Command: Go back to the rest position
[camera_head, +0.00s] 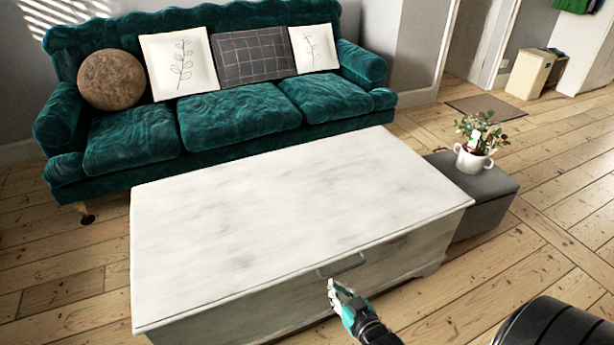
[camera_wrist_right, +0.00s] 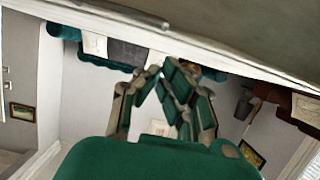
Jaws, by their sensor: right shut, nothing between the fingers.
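My right gripper (camera_head: 338,288) is at the bottom of the head view, in front of the white chest-like coffee table (camera_head: 290,205). It is just below the grey metal handle (camera_head: 342,265) on the table's front face. I cannot tell whether it touches the handle. The right wrist view shows the green and grey fingers (camera_wrist_right: 164,72) closed together with nothing between them. My left gripper is in neither view.
A teal sofa (camera_head: 240,115) with several cushions stands behind the table. A grey ottoman (camera_head: 480,195) with a white plant pot (camera_head: 472,161) adjoins the table's right end. A doormat (camera_head: 486,108) lies farther back.

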